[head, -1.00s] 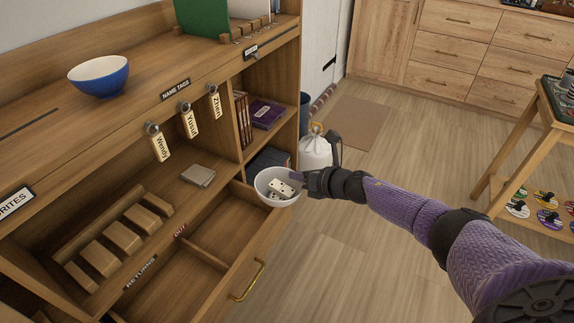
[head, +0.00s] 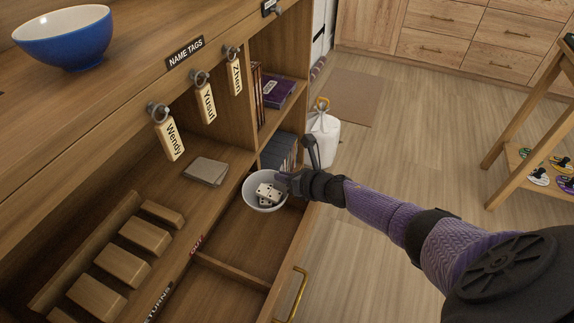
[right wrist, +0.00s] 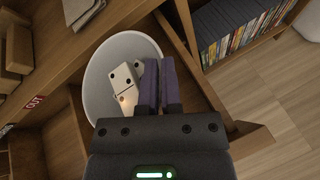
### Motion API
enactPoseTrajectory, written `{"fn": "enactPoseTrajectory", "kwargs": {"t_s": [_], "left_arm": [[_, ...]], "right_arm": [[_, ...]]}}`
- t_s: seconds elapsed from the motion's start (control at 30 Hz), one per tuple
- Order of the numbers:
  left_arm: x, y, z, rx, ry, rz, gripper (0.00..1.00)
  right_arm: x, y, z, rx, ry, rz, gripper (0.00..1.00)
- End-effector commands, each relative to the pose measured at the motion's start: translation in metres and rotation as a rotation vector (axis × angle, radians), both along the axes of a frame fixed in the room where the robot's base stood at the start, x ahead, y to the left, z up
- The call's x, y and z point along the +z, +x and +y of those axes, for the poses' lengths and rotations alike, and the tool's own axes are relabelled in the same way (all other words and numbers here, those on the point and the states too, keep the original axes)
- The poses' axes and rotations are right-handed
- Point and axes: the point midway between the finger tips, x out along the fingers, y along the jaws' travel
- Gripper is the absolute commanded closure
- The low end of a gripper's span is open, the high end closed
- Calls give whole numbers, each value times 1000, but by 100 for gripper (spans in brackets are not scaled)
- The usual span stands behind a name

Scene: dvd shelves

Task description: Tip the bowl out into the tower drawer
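A white bowl (head: 263,204) holds several white dominoes with black dots (head: 268,194). My right gripper (head: 284,184) is shut on the right side of its rim. In the right wrist view the two fingers (right wrist: 158,82) are close together at the wall of the bowl (right wrist: 103,72), with a domino (right wrist: 125,80) beside them. The bowl is roughly upright over the far compartment of the open wooden drawer (head: 243,242); I cannot tell how high above the drawer floor. My left gripper is not in view.
A blue bowl (head: 65,38) stands on the shelf top. Name tags (head: 168,138) hang from hooks. Disc cases (head: 281,152) fill a cubby behind the bowl.

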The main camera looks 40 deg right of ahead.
Motion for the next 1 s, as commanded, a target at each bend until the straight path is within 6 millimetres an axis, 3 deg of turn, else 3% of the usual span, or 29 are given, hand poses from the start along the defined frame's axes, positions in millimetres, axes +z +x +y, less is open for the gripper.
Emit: {"fn": "enactPoseTrajectory", "kwargs": {"t_s": [0.03,0.23,0.63,1.0], "left_arm": [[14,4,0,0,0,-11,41],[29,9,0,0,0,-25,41],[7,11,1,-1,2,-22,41],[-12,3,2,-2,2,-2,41]], "right_arm": [[17,0,4,1,-62,-25,100],[36,-4,16,-1,-400,-106,100],[46,-17,66,-1,-992,-248,100],[40,-27,109,-1,-1398,-349,100]]}}
